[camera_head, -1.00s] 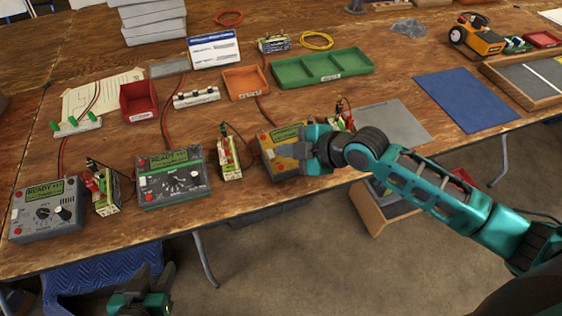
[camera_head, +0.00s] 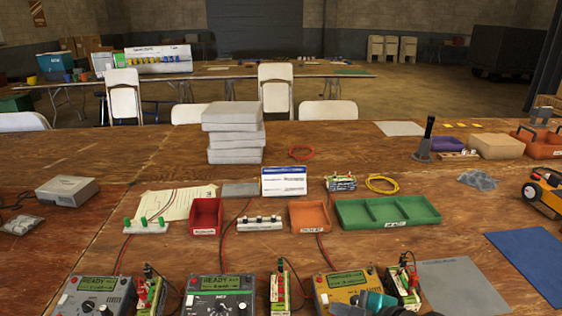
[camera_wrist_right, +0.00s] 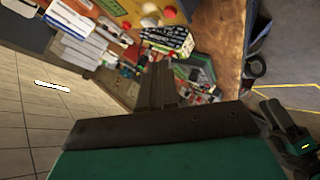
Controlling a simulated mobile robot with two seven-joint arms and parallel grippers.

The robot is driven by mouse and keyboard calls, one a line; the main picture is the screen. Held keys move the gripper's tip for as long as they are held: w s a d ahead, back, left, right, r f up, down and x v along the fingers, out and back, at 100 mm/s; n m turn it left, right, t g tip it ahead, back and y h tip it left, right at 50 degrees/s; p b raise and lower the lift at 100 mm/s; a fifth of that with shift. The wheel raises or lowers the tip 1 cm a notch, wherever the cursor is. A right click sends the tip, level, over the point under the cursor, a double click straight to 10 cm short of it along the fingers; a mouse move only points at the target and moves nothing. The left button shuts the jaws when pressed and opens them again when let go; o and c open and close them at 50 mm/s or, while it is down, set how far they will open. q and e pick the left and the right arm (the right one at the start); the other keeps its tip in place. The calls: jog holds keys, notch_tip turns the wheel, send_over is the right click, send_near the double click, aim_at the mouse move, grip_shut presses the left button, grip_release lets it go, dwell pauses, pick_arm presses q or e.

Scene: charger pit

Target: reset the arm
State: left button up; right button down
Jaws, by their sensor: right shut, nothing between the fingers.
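My right gripper (camera_head: 362,306) is at the bottom edge of the head view, in front of the yellow charger (camera_head: 345,287), partly cut off. In the right wrist view its dark fingers (camera_wrist_right: 157,88) are together with nothing between them. They point toward a blurred cluster of devices on the bench. My left gripper is out of the head view. A dark and teal part at the right of the wrist view (camera_wrist_right: 287,138) looks like my left gripper, but its jaws are unclear.
A grey charger (camera_head: 95,297) and a green-faced charger (camera_head: 219,296) stand along the bench's front, with battery packs between. Behind are a red bin (camera_head: 206,216), an orange bin (camera_head: 309,217) and a green tray (camera_head: 388,211). A grey mat (camera_head: 460,287) lies right of the yellow charger.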

jog(key=s+d+f+m+t+h, duration=0.1)
jog(key=s+d+f+m+h, duration=0.1)
jog(key=s+f+m, duration=0.2)
jog(key=s+d+f+m+h, duration=0.1)
jog(key=s+f+m, duration=0.3)
jog(key=s+m, duration=0.5)
jog(key=shift+s+d+f+m+t+h, duration=0.4)
jog(key=shift+s+h, duration=0.25)
jog(key=shift+h, duration=0.15)
jog(key=shift+a, duration=0.1)
